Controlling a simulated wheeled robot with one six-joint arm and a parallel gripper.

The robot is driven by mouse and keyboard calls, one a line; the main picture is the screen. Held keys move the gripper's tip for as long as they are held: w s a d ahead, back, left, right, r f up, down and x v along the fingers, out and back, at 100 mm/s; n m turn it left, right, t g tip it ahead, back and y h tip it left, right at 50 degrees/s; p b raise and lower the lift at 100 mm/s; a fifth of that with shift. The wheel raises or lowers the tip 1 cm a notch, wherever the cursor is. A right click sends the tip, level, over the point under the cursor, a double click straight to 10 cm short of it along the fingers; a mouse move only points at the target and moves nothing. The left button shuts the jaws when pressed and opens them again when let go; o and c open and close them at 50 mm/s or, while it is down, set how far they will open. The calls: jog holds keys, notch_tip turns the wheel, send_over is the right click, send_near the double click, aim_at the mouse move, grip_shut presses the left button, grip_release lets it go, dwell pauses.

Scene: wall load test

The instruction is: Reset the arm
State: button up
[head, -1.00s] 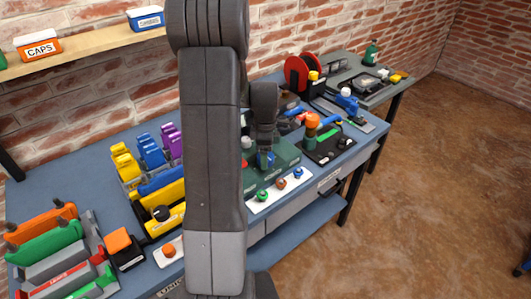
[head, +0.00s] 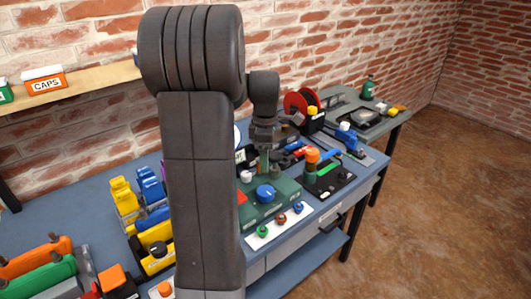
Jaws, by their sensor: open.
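My arm stands upright in the middle of the head view and hides part of the blue workbench (head: 92,197) behind it. My gripper (head: 264,166) points down above the green box (head: 272,205) with a blue knob (head: 265,193). It is small and partly dark against the bench, and its jaws are apart. Nothing shows between them. It looks to be above the blue knob, apart from it.
Yellow and blue holders (head: 123,197) stand left of my arm, with orange and green handled parts (head: 35,257) at front left. A black block with an orange-topped post (head: 312,157) stands right of the gripper. The shelf (head: 85,93) holds a CAPS bin (head: 44,79). Floor at right is clear.

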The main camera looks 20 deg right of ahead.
aim_at(266, 190)
jog(key=shift+r, duration=0.45)
jog(key=shift+f, duration=0.15)
notch_tip(266, 190, down, 14)
jog(key=shift+r, duration=0.2)
dwell(0.3)
